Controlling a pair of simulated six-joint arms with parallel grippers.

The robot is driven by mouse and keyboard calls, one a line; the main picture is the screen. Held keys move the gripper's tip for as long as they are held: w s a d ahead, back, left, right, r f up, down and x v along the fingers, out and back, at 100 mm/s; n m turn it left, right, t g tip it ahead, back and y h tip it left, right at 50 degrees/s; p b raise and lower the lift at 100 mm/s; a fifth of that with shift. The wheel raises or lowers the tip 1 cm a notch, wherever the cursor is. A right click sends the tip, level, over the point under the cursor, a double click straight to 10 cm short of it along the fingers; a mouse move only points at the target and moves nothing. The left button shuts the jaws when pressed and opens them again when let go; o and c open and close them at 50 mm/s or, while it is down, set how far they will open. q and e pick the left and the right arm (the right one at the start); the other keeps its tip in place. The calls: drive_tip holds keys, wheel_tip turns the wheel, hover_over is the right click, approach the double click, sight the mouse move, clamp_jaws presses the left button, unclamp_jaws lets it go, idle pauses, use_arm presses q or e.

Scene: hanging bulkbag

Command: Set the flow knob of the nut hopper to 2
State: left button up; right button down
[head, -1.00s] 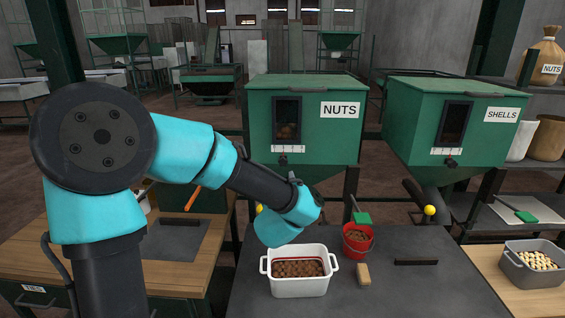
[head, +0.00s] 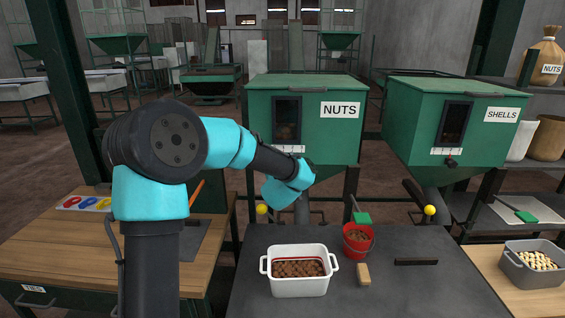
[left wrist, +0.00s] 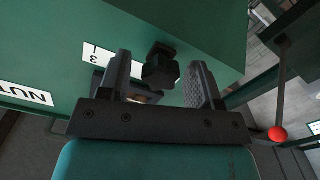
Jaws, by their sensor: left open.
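The dark flow knob (left wrist: 160,68) is in the gap between the fingers of my left gripper (left wrist: 160,84). The gripper is open, with space visible on both sides of the knob. I cannot tell the knob's setting. In the head view my left wrist hides the knob and fingers. My right gripper is out of view.
The shells hopper (head: 475,125) stands to the right with its own knob (head: 451,163). A red-balled lever (left wrist: 277,133) is at right in the wrist view.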

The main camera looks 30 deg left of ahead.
use_arm(q)
clamp_jaws()
idle(0.5)
